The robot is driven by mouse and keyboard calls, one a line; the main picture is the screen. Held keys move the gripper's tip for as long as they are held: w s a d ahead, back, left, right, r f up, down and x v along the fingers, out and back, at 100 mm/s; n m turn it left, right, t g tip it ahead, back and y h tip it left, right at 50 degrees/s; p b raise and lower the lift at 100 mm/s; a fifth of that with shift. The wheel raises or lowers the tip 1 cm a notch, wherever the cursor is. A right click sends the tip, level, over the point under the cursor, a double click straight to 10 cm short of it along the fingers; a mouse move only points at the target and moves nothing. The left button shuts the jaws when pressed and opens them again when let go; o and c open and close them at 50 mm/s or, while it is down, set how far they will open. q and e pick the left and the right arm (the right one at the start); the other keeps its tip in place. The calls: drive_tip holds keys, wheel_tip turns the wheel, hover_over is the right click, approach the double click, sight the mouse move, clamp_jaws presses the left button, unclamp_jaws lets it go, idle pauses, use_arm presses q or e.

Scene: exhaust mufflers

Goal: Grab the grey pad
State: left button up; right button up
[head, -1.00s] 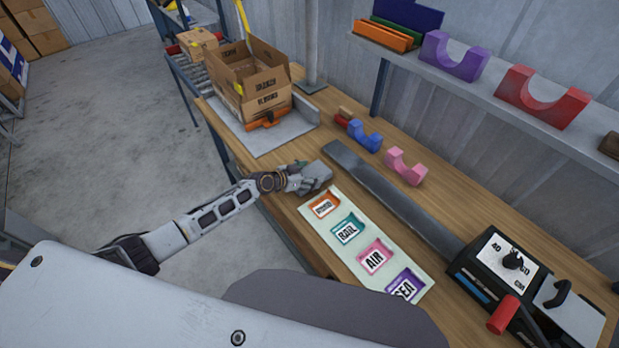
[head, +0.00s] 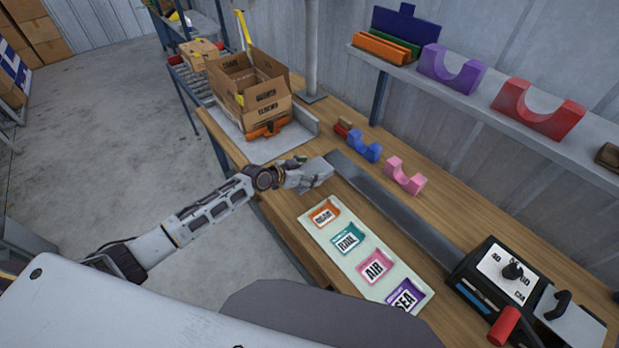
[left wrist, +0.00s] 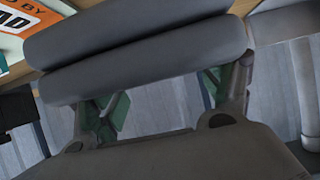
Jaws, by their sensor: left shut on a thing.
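The grey pad (head: 400,207) is a long flat strip on the wooden bench, running from the black machine at the right towards my left gripper. My left gripper (head: 322,170) is at the strip's far left end and is shut on it. In the left wrist view, two dark grey rounded bars (left wrist: 140,68) lie close together across the picture; the contact itself is hidden there. My right gripper is not in view.
A pale label sheet (head: 340,262) with several coloured labels lies before the strip. The black machine (head: 490,285) has a dial and red handle. Pink (head: 404,178) and blue cradles (head: 364,147) stand behind the strip. An open carton (head: 252,95) stands farther left; a shelf (head: 475,108) runs along the wall.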

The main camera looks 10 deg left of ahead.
use_arm(q)
drive_tip(key=shift+r, duration=1.05)
